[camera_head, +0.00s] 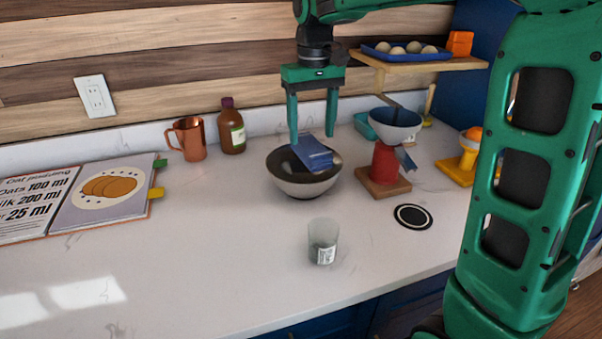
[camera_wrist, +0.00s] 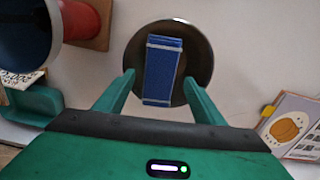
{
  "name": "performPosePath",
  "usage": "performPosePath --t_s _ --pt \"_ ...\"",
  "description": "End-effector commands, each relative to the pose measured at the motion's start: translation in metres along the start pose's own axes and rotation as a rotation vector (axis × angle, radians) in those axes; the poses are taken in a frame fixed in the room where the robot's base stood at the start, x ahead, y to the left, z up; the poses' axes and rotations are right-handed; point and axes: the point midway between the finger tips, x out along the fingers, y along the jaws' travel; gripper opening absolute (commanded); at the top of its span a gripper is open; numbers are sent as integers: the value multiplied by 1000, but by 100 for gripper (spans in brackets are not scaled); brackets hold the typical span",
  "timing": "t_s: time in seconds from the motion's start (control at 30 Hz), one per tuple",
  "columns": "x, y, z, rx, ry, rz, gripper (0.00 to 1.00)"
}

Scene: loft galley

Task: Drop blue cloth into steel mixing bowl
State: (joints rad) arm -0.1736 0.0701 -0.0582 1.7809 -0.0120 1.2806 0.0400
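The blue cloth (camera_head: 313,154) is a folded strip with pale bands near its ends. It is at the mouth of the steel mixing bowl (camera_head: 300,188), tilted, with its upper end above the far rim. I cannot tell whether it rests on the bowl or is still in the air. My gripper (camera_head: 312,139) is above the bowl, pointing down, its fingers wide apart. In the wrist view the cloth (camera_wrist: 163,72) shows between the open fingers (camera_wrist: 158,79), with gaps on both sides, over the bowl (camera_wrist: 203,50).
A red-based stand with a bowl-shaped top (camera_head: 384,160) is close right of the bowl. A glass (camera_head: 322,240) and black coaster (camera_head: 413,216) are in front. A copper mug (camera_head: 189,139), brown bottle (camera_head: 232,130) and open cookbook (camera_head: 100,196) are left. The front counter is mostly clear.

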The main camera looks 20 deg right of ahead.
Motion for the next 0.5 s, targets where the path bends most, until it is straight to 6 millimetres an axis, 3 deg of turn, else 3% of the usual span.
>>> performPosePath --t_s 0.33,0.5 --pt "-2 -1 0 -1 0 0 66" --pt "-20 -1 -1 -1 2 0 66"
